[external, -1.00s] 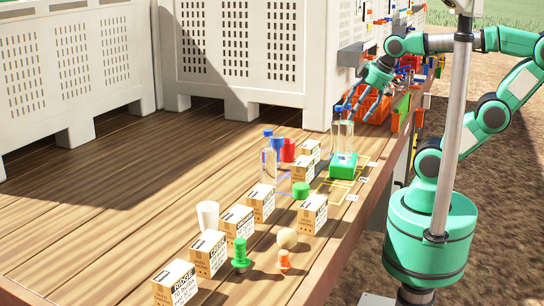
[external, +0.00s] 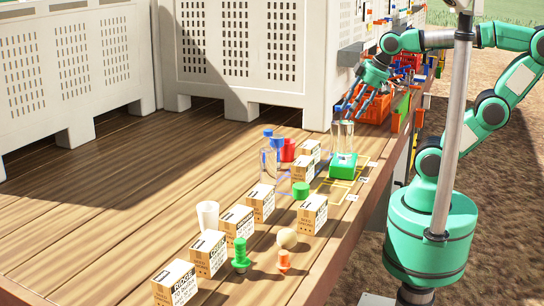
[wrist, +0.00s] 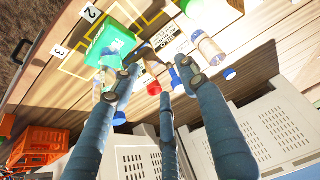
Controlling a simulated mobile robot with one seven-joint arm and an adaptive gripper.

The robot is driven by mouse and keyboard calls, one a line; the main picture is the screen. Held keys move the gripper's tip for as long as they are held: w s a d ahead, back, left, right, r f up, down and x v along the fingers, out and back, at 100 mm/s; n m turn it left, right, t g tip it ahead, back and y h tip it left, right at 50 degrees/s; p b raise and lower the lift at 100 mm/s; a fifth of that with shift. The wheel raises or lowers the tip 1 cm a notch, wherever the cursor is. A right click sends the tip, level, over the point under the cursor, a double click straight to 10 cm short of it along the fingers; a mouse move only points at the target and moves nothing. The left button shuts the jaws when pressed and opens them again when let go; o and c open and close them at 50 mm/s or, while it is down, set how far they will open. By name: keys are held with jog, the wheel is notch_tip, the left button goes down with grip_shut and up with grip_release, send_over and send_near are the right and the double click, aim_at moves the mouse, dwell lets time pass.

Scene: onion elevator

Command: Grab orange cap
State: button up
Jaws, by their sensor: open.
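A small orange cap-like piece (external: 284,260) stands on the wooden table near its front right edge in the external view. I cannot make it out in the wrist view. My gripper (external: 352,112) is far behind it, above the green block (external: 344,166) and clear containers at the table's back right. Its dark blue fingers are spread and hold nothing. In the wrist view my gripper (wrist: 160,82) is open over the table, with the green block (wrist: 108,48) to the left and small red and blue objects between and near the fingertips.
Several labelled cardboard boxes (external: 237,222) line the table. A green peg (external: 240,255), a beige ball (external: 287,238) and a white cup (external: 208,214) stand near the orange piece. Large pale crates (external: 245,55) wall off the back. An orange crate (wrist: 38,146) is at lower left.

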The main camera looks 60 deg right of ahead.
jog(key=w+a+r+n+g+p, duration=0.15)
jog(key=w+a+n, duration=0.3)
jog(key=a, duration=0.45)
jog(key=w+a+f+n+g+y+p, duration=0.1)
jog(key=w+a+n+p, duration=0.25)
jog(key=a+n, duration=0.4)
jog(key=w+a+r+n+g+p, duration=0.1)
jog(key=w+a+n+p, duration=0.3)
jog(key=a, duration=0.7)
jog(key=n+g+h+p, duration=0.15)
jog(key=n+p, duration=0.25)
jog(key=n, duration=1)
send_over(284, 253)
notch_tip(284, 253, down, 14)
jog(key=shift+r, duration=0.2)
jog(key=shift+f, duration=4.3)
